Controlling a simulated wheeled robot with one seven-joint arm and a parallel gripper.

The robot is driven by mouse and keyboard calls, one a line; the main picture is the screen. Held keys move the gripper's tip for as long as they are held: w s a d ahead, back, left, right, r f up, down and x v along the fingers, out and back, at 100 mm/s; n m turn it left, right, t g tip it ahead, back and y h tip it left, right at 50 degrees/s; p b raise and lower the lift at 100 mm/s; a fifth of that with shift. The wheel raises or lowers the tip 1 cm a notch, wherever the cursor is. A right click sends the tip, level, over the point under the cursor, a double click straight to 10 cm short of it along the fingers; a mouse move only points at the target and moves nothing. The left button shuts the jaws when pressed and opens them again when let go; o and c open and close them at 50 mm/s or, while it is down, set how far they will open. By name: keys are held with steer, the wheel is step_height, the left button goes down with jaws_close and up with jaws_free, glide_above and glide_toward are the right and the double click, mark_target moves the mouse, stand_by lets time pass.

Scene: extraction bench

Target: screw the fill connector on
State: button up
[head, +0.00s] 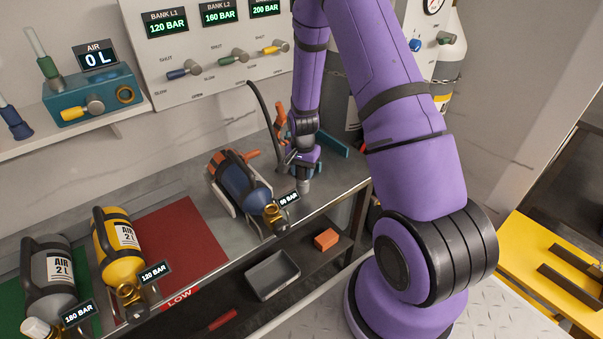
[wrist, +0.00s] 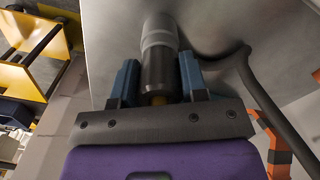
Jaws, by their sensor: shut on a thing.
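My gripper (wrist: 158,78) is shut on the fill connector (wrist: 160,55), a black and light grey cylinder between its two blue fingers in the wrist view. In the head view the grey end of the connector (head: 304,185) points down below my gripper (head: 300,170), near the front edge of the bench. A dark blue cylinder (head: 238,187) lies in a pale cradle to the left. Its brass valve (head: 276,214) faces front right, apart from the connector. A small display reading about 90 BAR (head: 288,198) is by the valve. The connector's tip over the bench is hard to judge.
A dark hose (wrist: 262,108) curves beside my gripper. Yellow (head: 117,240) and grey (head: 48,275) cylinders lie at the left, with displays 120 BAR and 180 BAR. A grey tray (head: 272,274) and an orange block (head: 326,239) are on the lower shelf. The gauge panel (head: 205,55) stands behind.

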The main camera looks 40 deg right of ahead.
steer(key=shift+r, duration=2)
steer(key=shift+r, duration=3.55)
steer(key=s+a, duration=0.4)
steer(key=a, duration=0.4)
steer(key=s+a, duration=0.4)
steer(key=a, duration=0.4)
steer(key=shift+s+a, duration=0.35)
steer(key=shift+s, duration=0.05)
steer(key=shift+f, duration=0.15)
steer(key=shift+f, duration=0.85)
